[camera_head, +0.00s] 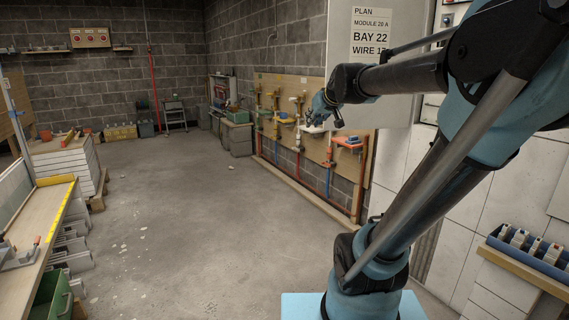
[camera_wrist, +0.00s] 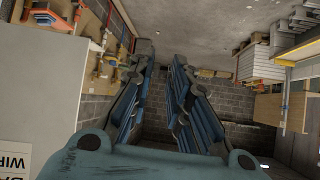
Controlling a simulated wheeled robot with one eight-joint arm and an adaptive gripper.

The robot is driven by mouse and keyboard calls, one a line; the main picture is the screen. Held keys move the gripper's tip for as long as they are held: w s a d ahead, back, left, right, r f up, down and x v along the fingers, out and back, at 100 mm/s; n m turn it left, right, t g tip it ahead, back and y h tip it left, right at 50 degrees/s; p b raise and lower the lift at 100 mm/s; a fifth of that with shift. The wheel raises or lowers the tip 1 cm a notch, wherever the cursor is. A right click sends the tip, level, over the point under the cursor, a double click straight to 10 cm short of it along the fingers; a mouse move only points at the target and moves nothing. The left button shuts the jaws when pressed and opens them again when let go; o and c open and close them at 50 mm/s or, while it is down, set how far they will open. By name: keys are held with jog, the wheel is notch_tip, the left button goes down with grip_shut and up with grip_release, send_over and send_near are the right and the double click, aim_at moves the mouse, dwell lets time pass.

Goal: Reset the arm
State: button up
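My arm reaches up from the lower right and bends toward the wall in the head view. My gripper (camera_head: 322,116) is at its far end, held in the air in front of the pipe board. The wrist view is upside down. There my gripper (camera_wrist: 164,58) shows its two blue and black fingers apart, with nothing between them. The gap between the fingers shows only the room beyond.
A pipe board (camera_head: 272,92) with taps and coloured pipes hangs on the wall. A white panel with a plan sign (camera_head: 371,32) stands right of it. A workbench (camera_head: 38,222) runs along the left. A blue tray (camera_head: 514,255) sits lower right. The middle floor is clear.

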jog(key=s+d+f+m+g+h, duration=0.1)
jog(key=s+d+f+g, duration=0.1)
jog(key=s+f, duration=0.7)
jog(key=s+d+f+m+g+h, duration=0.1)
jog(key=s+d+f+g, duration=0.2)
jog(key=s+f, duration=0.6)
jog(key=s+d+f+m+g+h, duration=0.1)
jog(key=s+d+f+g, duration=0.2)
jog(key=s+f, duration=0.7)
jog(key=shift+s+d+h, duration=0.3)
jog(key=shift+s+d, duration=0.1)
jog(key=shift+s, duration=0.3)
